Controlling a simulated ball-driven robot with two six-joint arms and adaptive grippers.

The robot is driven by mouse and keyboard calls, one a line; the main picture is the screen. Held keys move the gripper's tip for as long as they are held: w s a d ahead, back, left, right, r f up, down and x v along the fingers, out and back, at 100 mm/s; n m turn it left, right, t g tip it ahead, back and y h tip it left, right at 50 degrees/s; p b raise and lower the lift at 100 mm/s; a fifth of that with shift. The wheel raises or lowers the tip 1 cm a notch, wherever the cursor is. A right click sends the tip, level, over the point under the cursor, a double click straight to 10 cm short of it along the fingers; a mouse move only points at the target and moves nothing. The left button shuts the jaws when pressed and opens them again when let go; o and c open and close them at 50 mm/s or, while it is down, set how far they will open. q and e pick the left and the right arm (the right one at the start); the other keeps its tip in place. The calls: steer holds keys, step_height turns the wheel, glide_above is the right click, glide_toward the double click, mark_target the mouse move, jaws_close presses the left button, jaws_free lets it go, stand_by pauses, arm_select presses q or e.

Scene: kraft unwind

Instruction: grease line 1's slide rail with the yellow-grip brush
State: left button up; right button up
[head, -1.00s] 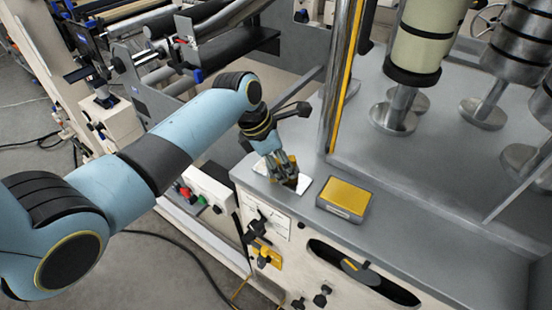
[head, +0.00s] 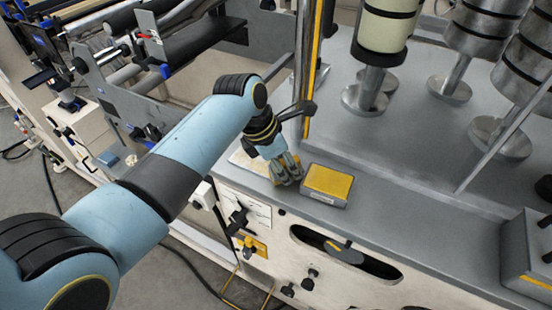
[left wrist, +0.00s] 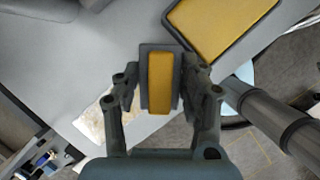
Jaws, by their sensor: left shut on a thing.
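My left gripper (head: 287,170) is low over the grey machine top, just left of the yellow-topped box. In the left wrist view the gripper (left wrist: 161,85) is shut on a narrow block with a yellow face and dark grey edges, which looks like the yellow-grip brush (left wrist: 160,82). Its bristles are hidden, and in the head view the fingers cover most of it. I cannot tell which part is line 1's slide rail. My right gripper is not in view.
The yellow-topped box (head: 327,185) lies close beside the gripper. A whitish patch (head: 248,164) is on the machine top. A steel post with a yellow strip (head: 306,70) stands behind. Rollers on pedestals (head: 365,98) fill the back right. Another grey box (head: 528,255) is at the right.

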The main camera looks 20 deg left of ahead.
arm_select(q)
glide_toward(238, 151)
steer(key=shift+w+d+f, duration=0.15)
steer(key=shift+d+f, duration=0.8)
steer(key=shift+w+d+f, duration=0.15)
steer(key=shift+d+f, duration=0.75)
steer(key=shift+f, duration=0.05)
steer(key=shift+w+d+f, duration=0.2)
steer(key=shift+d+f, duration=0.75)
steer(key=shift+w+a+r, duration=0.1)
steer(key=shift+a, duration=0.85)
steer(key=shift+w+a+r, duration=0.1)
steer(key=shift+w+a, duration=0.05)
steer(key=shift+a, duration=0.85)
steer(key=shift+w+a+f, duration=0.1)
